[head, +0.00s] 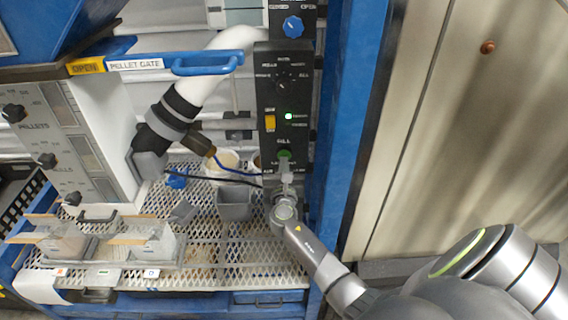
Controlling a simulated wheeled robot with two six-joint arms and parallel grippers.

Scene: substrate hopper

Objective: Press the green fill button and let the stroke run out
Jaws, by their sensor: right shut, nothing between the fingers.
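The green fill button (284,154) is on the lower part of the black control panel (266,97), under the FILL label. My right gripper (286,171) reaches up from the lower right and is shut and empty. Its fingertips are right at the lower edge of the button in the picture, and part of the button shows above them. I cannot tell whether the tips touch it or how far it is pushed in. A small green lamp (289,116) is lit higher on the panel. My left gripper is not in view.
A yellow switch (270,122), a black dial (282,83) and a blue knob (293,27) are on the panel. A blue post (352,110) stands close on its right. A grey bin (235,204) and a mesh shelf (205,228) lie to the lower left.

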